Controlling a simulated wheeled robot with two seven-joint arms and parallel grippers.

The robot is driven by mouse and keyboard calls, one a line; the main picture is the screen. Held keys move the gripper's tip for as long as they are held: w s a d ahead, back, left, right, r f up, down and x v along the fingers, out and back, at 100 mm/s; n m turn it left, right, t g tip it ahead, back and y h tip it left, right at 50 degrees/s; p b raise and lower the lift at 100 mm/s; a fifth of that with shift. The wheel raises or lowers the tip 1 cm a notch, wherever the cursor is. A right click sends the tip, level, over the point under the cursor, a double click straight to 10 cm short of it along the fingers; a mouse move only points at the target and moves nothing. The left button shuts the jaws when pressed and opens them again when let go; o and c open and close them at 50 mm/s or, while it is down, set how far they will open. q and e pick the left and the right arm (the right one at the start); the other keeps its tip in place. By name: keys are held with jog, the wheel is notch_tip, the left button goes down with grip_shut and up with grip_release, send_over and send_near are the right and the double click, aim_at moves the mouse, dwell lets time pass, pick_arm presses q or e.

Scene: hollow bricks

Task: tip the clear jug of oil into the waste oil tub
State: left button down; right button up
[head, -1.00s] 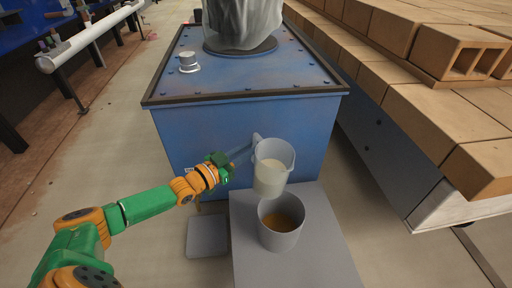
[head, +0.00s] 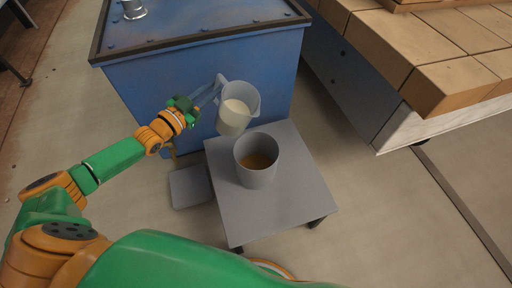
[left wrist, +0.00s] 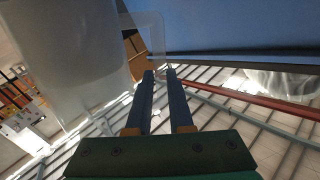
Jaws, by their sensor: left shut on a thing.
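The clear jug (head: 240,100) holds pale, creamy liquid. It hangs close to upright at the back left of the tub; I cannot tell a slight lean. My left gripper (head: 213,93) is shut on its handle, from the left. In the left wrist view the jug (left wrist: 70,60) fills the left side, and its handle (left wrist: 152,32) runs down to the gripper fingertips (left wrist: 160,76). The grey waste oil tub (head: 257,176), open at the top, stands below and right of the jug with amber-brown liquid inside. My right gripper is out of view.
The tub stands on a low grey table (head: 290,200). A blue metal cabinet (head: 200,60) rises close behind the jug. A grey flat pad (head: 190,187) lies left of the table. A bench of bricks (head: 450,60) is at the right, with clear floor before it.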

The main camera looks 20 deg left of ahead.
pick_arm(q)
jog(key=shift+r, duration=0.1)
dwell(0.5)
jog(key=shift+r+m+p, duration=0.5)
jog(key=shift+m+p, duration=0.1)
jog(key=shift+p, duration=0.2)
